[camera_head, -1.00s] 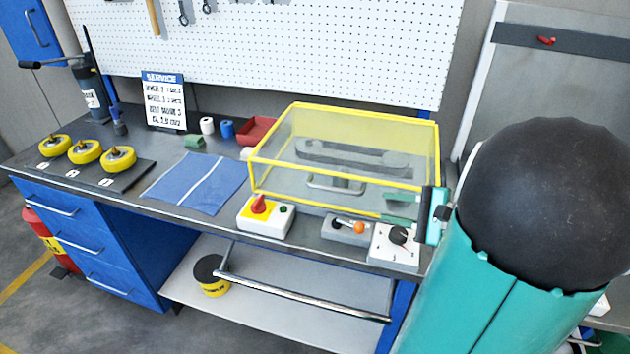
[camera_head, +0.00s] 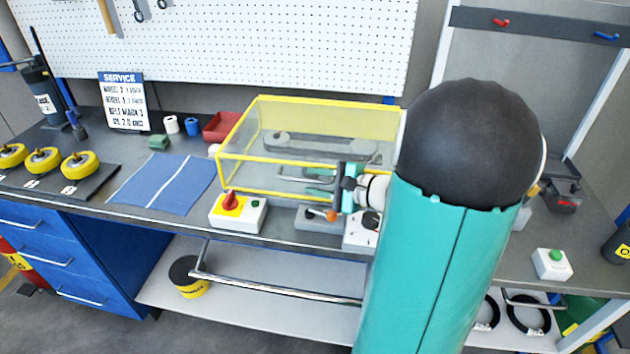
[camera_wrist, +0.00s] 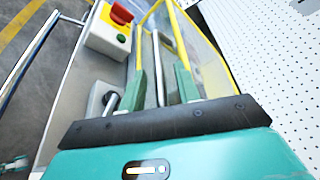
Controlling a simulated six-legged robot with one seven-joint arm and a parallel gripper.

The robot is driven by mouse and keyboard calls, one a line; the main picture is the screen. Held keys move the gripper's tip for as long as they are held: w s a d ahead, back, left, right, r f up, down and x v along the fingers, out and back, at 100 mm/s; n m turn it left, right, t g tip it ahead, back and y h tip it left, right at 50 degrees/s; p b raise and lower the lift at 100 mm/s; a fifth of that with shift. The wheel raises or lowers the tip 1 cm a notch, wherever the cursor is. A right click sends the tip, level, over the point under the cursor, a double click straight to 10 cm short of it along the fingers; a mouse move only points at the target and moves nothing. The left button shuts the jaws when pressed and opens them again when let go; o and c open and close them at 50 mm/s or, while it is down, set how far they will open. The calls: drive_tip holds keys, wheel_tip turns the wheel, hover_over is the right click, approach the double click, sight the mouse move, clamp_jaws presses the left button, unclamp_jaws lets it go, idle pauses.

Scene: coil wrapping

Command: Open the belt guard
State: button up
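The belt guard (camera_head: 250,177) is a clear box with a yellow frame, standing closed on the workbench. The belt and pulleys (camera_head: 320,147) show through its panels. A grey bar handle (camera_head: 292,179) is on its front face. My gripper (camera_head: 318,181) is at the guard's front, at the right part of the handle. In the wrist view, my gripper (camera_wrist: 163,85) has its two green fingers apart, with the handle bar (camera_wrist: 160,75) appearing between them. I cannot tell whether either finger touches the bar. My arm hides the guard's right end in the head view.
A blue cloth (camera_head: 165,182) and yellow wheels (camera_head: 80,165) lie left. A pegboard (camera_head: 230,45) stands behind.

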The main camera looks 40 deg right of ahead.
drive_tip(key=shift+w+a+f, duration=0.1)
drive_tip(key=shift+w+a, duration=0.05)
drive_tip(key=shift+w, duration=0.15)
clamp_jaws()
